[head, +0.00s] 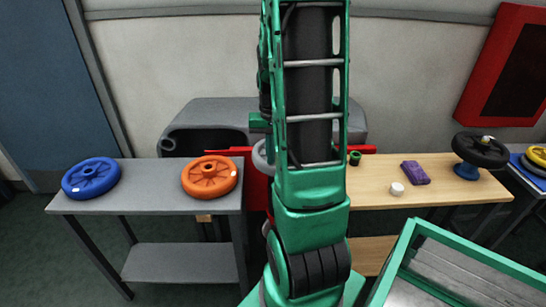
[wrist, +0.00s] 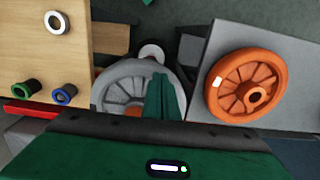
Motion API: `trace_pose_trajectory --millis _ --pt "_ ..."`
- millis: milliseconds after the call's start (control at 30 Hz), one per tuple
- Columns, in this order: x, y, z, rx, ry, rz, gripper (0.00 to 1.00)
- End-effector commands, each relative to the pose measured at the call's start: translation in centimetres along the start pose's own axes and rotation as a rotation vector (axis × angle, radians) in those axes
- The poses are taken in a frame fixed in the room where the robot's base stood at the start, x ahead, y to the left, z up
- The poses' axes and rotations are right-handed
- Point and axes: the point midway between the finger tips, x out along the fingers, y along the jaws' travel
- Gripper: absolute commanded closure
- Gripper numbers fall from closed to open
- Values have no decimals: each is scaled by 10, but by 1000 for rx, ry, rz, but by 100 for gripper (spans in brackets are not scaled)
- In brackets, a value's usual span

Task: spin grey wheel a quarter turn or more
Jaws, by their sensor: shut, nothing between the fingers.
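The grey wheel (wrist: 120,88) is in the gap between two tables in the wrist view, its spokes showing. My gripper (wrist: 161,84) is shut and empty. Its green fingers cover the right part of the wheel in that view. I cannot tell whether they touch it. In the head view only a sliver of the grey wheel (head: 261,157) shows; my green arm hides the rest.
An orange wheel (wrist: 222,75) lies on the grey table (head: 142,169), beside a blue wheel (head: 91,178). The wooden table (head: 433,203) holds a purple block (head: 415,173) and a black wheel (head: 480,150). A green-framed bin (head: 403,255) stands at front right.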

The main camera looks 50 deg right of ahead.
Motion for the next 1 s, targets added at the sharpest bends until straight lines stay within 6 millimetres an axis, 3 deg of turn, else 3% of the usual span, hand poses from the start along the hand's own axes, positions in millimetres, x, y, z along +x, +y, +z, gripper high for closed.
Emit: trace_pose_trajectory --millis 1000 --pt "8 0 0 0 -1 0 100"
